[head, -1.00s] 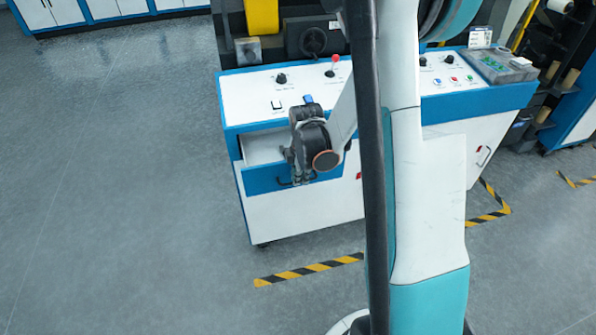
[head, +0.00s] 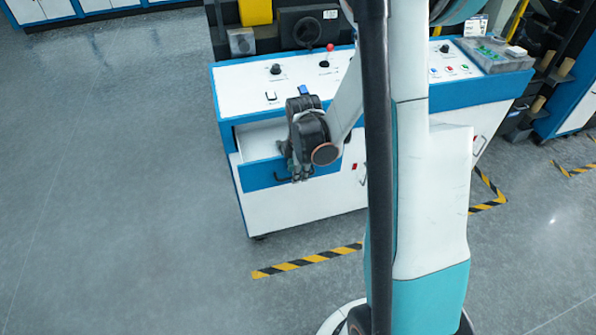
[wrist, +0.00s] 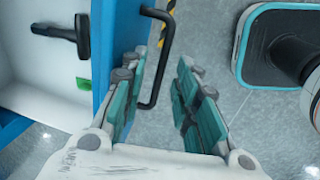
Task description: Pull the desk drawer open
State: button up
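The desk drawer (head: 265,174) has a blue front and stands pulled out from the desk; its white inside shows behind the front. In the wrist view the drawer front (wrist: 103,45) runs down left of centre, with its black bar handle (wrist: 158,60) standing off it. My gripper (wrist: 165,75) is open, its teal-padded fingers apart on either side of the handle. The handle lies nearer the left finger; I cannot tell if they touch. In the head view my gripper (head: 299,174) is at the drawer front and hides part of the handle.
The desk (head: 243,97) is white and blue, with knobs and a red-tipped lever (head: 329,48) on top. A black T-shaped object (wrist: 65,35) and a green patch (wrist: 83,84) show inside the drawer. Grey floor (head: 120,180) is clear to the left; striped tape (head: 308,260) lies in front.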

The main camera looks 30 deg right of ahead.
notch_tip(320, 180, up, 11)
jog(key=s, duration=0.2)
jog(key=shift+a, duration=0.3)
dwell(0.4)
